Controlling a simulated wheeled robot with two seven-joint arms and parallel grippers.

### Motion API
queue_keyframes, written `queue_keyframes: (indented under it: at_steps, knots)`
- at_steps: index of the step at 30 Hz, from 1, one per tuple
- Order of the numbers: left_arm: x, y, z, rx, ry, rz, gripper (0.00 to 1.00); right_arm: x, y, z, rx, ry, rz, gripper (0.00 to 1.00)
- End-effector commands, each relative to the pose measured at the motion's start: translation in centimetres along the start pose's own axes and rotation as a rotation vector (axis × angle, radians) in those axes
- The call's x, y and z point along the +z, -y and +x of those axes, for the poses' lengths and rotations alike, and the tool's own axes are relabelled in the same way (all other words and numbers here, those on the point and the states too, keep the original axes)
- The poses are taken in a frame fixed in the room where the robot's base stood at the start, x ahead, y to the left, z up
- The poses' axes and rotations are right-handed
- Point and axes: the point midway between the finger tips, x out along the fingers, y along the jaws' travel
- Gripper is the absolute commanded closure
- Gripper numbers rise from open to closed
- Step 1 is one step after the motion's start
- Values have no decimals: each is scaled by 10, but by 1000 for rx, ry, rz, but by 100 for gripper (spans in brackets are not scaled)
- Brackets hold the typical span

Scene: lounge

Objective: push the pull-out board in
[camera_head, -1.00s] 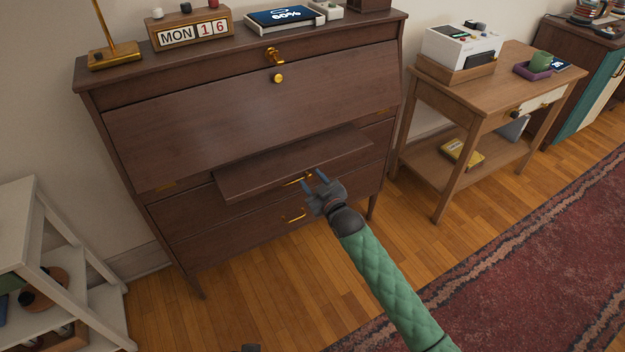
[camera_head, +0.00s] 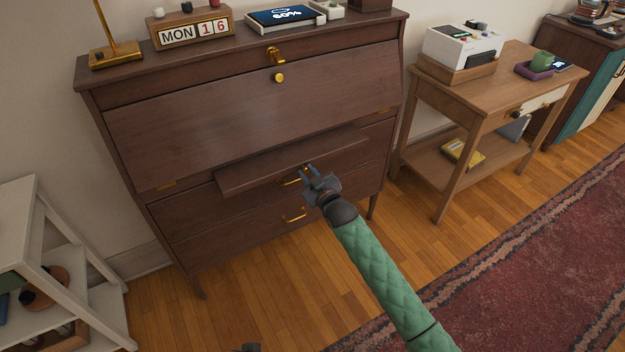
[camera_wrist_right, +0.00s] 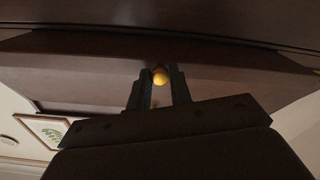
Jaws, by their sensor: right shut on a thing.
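The pull-out board (camera_head: 265,172) sticks out a short way from the dark wooden desk (camera_head: 240,110), below its closed sloping front. A small brass knob (camera_head: 307,168) is on the board's front edge; it also shows as a yellow ball in the right wrist view (camera_wrist_right: 160,76). My right gripper (camera_head: 311,177) is at the board's front edge, its fingers shut on the knob. In the right wrist view my right gripper (camera_wrist_right: 160,84) has one finger on each side of the knob. A dark tip at the bottom edge seems to be my left gripper (camera_head: 247,348), mostly out of frame.
Drawers with brass handles (camera_head: 295,215) lie below the board. A calendar block (camera_head: 192,30) and a lamp (camera_head: 114,58) stand on the desk top. A side table (camera_head: 490,85) stands at right, a white shelf (camera_head: 50,265) at left. The wooden floor before the desk is clear.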

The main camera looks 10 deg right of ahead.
Motion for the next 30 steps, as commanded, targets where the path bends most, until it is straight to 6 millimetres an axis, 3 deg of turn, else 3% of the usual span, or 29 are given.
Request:
queue_keyframes:
  at_steps: [5,15,21,29,30]
  knots:
    - [2,2,12,-1,-16,-1,13,0,0,35,1,-2,-1,100]
    - [15,10,54,-5,-39,-7,13,1,0,92,0,-1,1,100]
    - [17,11,61,-6,-51,-7,13,0,0,104,0,1,0,100]
    - [19,11,60,-5,-49,-8,13,-1,-1,105,1,-1,0,100]
    - [19,10,60,-5,-49,-8,13,-2,-1,105,1,-1,0,77]
